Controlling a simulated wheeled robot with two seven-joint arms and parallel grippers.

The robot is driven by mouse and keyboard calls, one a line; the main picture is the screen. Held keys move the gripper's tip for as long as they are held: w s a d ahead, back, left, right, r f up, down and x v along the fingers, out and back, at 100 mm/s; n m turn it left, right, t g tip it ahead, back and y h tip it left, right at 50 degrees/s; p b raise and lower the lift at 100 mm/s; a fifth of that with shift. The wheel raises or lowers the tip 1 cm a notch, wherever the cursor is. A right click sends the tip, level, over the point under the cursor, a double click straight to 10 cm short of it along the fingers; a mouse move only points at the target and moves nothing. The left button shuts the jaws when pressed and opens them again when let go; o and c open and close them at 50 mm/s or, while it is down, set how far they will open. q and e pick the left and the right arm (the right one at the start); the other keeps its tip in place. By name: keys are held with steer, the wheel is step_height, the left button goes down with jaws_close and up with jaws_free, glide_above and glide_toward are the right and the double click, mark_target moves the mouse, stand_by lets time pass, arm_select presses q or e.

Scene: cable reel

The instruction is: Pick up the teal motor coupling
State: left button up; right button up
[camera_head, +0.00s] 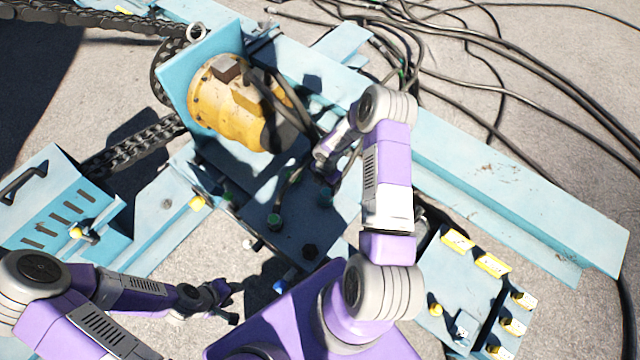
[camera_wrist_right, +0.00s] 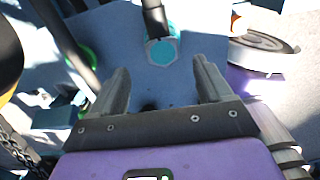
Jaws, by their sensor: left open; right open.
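In the right wrist view, a teal hexagonal coupling (camera_wrist_right: 161,51) with a black cable end lies just beyond my right gripper (camera_wrist_right: 160,72), roughly centred between its open fingers. The fingers are apart and empty; no contact with the coupling shows. In the head view my right gripper (camera_head: 325,165) hangs over the shaded blue plate beside the yellow motor (camera_head: 228,105). A small teal-topped fitting (camera_head: 325,197) shows just below it, but I cannot tell if it is the same coupling. My left gripper (camera_head: 222,298) is open and empty, low at the left, away from the plate.
A green fitting (camera_head: 274,221) stands on the plate, left of my right gripper. Loose black cables (camera_head: 480,55) spread behind. A long blue beam (camera_head: 520,195) runs to the right. A blue box with yellow labels (camera_head: 458,240) is at lower right. Chains (camera_head: 130,143) lie left.

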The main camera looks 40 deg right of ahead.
mark_target(327, 191)
steer(key=shift+w+d+f, duration=0.1)
steer(key=shift+d+f, duration=0.1)
steer(key=shift+d, duration=0.25)
step_height(327, 191, down, 2)
steer(key=shift+f+b, duration=0.2)
steer(key=shift+b, duration=0.25)
steer(key=f, duration=0.1)
steer(key=f+b, duration=0.1)
steer(key=f, duration=0.2)
steer(key=shift+s+f, duration=0.25)
steer(key=shift+f, duration=0.1)
steer(key=shift+a+r, duration=0.1)
steer(key=c, duration=1.2)
